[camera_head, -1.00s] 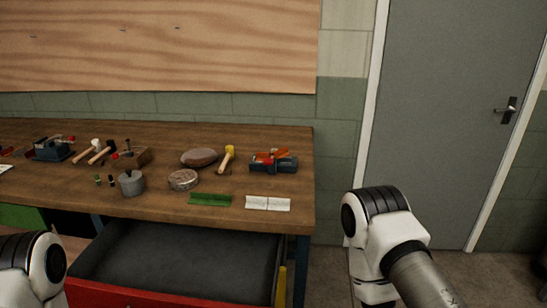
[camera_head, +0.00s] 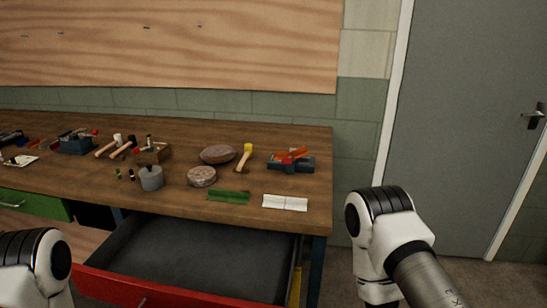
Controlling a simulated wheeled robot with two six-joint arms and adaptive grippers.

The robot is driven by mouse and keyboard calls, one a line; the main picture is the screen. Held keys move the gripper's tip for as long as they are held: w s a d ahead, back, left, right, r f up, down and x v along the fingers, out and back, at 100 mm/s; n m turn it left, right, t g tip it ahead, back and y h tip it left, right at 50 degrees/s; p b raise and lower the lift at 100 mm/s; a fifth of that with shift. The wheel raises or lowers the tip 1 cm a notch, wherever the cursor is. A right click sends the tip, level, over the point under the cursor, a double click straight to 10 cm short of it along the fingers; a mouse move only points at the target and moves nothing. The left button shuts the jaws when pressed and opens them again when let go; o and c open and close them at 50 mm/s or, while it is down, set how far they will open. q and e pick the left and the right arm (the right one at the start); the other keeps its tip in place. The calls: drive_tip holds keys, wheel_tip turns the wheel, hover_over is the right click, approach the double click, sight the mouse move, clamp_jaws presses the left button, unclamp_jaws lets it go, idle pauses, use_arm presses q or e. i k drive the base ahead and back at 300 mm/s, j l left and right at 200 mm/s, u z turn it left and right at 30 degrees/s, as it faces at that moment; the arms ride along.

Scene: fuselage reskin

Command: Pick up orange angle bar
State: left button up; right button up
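An orange piece (camera_head: 291,154), which looks like the orange angle bar, lies on top of a dark blue tool or block (camera_head: 291,165) near the right end of the wooden workbench. Its exact shape is too small to tell. A green angle piece (camera_head: 228,196) lies nearer the front edge. Only links of my two arms show, at the lower left and lower right.
The workbench (camera_head: 80,187) carries a yellow-headed mallet (camera_head: 246,155), a brown oval pad (camera_head: 217,154), a round disc (camera_head: 202,177), a grey pot (camera_head: 151,178) and an open white booklet (camera_head: 285,203). A red-fronted drawer (camera_head: 190,253) stands open below. A grey door (camera_head: 475,130) is at right.

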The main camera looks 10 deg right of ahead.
sight(279, 155)
drive_tip(key=i+l+u, duration=0.2)
drive_tip(key=l+u, duration=0.3)
drive_tip(key=l, duration=0.4)
drive_tip(key=l+u, duration=0.45)
drive_tip(key=l, duration=0.5)
